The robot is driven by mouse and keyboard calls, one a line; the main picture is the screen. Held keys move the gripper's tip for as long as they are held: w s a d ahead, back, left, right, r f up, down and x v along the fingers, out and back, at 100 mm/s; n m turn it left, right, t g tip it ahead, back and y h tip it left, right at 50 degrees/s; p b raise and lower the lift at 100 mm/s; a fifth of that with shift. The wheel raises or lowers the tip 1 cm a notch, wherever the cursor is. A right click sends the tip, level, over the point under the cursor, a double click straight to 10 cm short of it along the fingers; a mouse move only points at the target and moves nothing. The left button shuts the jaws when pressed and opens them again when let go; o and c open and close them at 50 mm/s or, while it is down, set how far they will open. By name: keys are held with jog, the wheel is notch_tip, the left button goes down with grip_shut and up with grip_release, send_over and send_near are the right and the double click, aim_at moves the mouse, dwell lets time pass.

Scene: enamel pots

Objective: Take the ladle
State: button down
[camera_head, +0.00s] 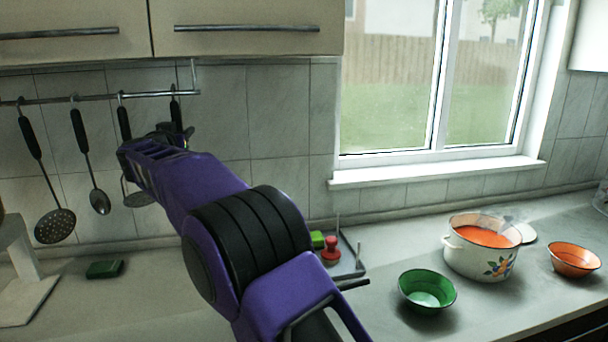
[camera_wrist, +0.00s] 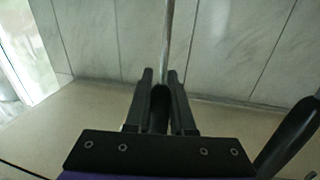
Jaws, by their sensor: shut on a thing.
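My gripper (camera_wrist: 160,74) is shut on the black handle (camera_wrist: 160,108) of a hanging utensil, taken as the ladle, with its thin metal shaft (camera_wrist: 166,40) running on past my fingertips. In the head view the ladle's black handle top (camera_head: 175,110) shows at the right end of the rail, just above my gripper (camera_head: 172,135). Its bowl is hidden behind my arm in the head view and lies outside the wrist view, so its shape cannot be confirmed.
A neighbouring black handle (camera_wrist: 288,138) is close by. The rail (camera_head: 100,98) also holds a skimmer (camera_head: 54,222), a spoon (camera_head: 99,200) and another utensil (camera_head: 124,123). Below stand a pot (camera_head: 480,262), a green bowl (camera_head: 427,291) and an orange bowl (camera_head: 575,260).

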jog(key=shift+r+p, duration=0.35)
jog(key=shift+r, duration=1)
jog(key=shift+s, duration=0.1)
